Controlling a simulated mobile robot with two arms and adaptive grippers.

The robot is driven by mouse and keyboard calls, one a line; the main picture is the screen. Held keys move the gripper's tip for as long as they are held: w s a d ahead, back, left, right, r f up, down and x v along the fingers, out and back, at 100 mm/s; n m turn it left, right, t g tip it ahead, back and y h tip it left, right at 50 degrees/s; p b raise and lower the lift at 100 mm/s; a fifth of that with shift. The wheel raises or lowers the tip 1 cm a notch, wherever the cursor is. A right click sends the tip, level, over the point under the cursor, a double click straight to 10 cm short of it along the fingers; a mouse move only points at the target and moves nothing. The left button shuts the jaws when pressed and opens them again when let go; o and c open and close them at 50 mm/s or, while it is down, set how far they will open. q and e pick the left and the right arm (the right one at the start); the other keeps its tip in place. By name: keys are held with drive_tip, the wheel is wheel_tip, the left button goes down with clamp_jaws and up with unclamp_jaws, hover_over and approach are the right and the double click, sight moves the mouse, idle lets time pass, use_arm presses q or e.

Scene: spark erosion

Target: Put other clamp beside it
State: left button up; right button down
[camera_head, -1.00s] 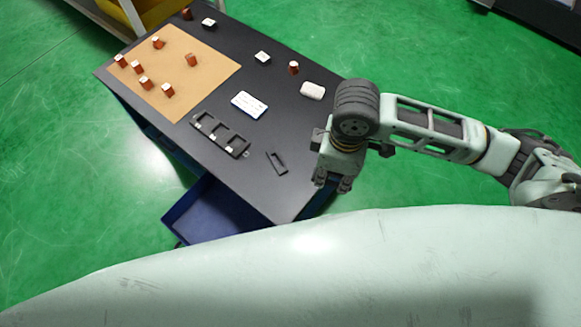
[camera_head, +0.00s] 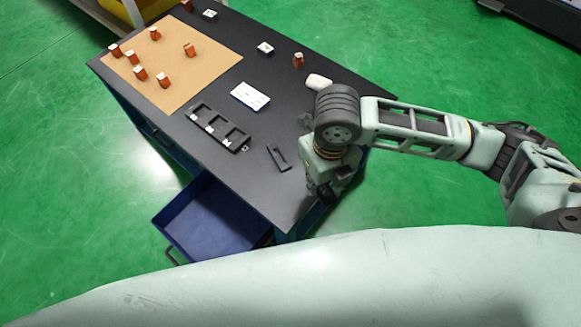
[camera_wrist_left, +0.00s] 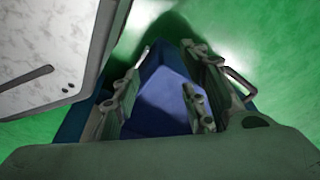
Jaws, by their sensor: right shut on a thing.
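My right gripper (camera_head: 322,188) points down at the near right edge of the black table (camera_head: 215,165). It is shut on a small dark thing, which I take to be a clamp; the fingers and the arm mostly hide it. A small black bracket-like piece (camera_head: 278,158), perhaps the first clamp, lies flat on the table just left of the right gripper, apart from it. My left gripper (camera_wrist_left: 162,90) shows only in the left wrist view, fingers apart and empty, above the open blue drawer (camera_head: 205,222).
A black three-slot tray (camera_head: 218,128) and a white-blue card (camera_head: 250,96) lie on the table. A brown mat (camera_head: 190,75) holds several orange-and-white pieces. A white rounded block (camera_head: 319,82) sits near the right arm. The table's front right part is mostly clear.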

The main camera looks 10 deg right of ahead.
drive_tip(key=shift+n, duration=0.3)
drive_tip(key=w+f+b, duration=0.1)
drive_tip(key=w+f, duration=0.1)
drive_tip(key=w, duration=0.2)
drive_tip(key=w+f+b, duration=0.1)
drive_tip(key=w+f, duration=0.1)
drive_tip(key=w, duration=0.1)
drive_tip(key=w+f+b, duration=0.1)
drive_tip(key=w+f, duration=0.2)
drive_tip(key=w, duration=0.1)
drive_tip(key=shift+w+d, duration=0.3)
drive_tip(key=shift+w, duration=0.05)
wheel_tip(320, 180, down, 3)
drive_tip(key=shift+f+b, duration=0.2)
drive_tip(key=shift+b, duration=0.25)
drive_tip(key=shift+f, duration=0.35)
use_arm(q)
drive_tip(key=w+r, duration=0.5)
drive_tip(key=r, duration=0.7)
drive_tip(key=shift+w+d+r+t, duration=0.2)
drive_tip(key=shift+w+d+t, duration=0.15)
drive_tip(key=shift+w+t, duration=0.05)
use_arm(e)
drive_tip(key=c, duration=1.4)
unclamp_jaws()
drive_tip(key=shift+f, duration=0.15)
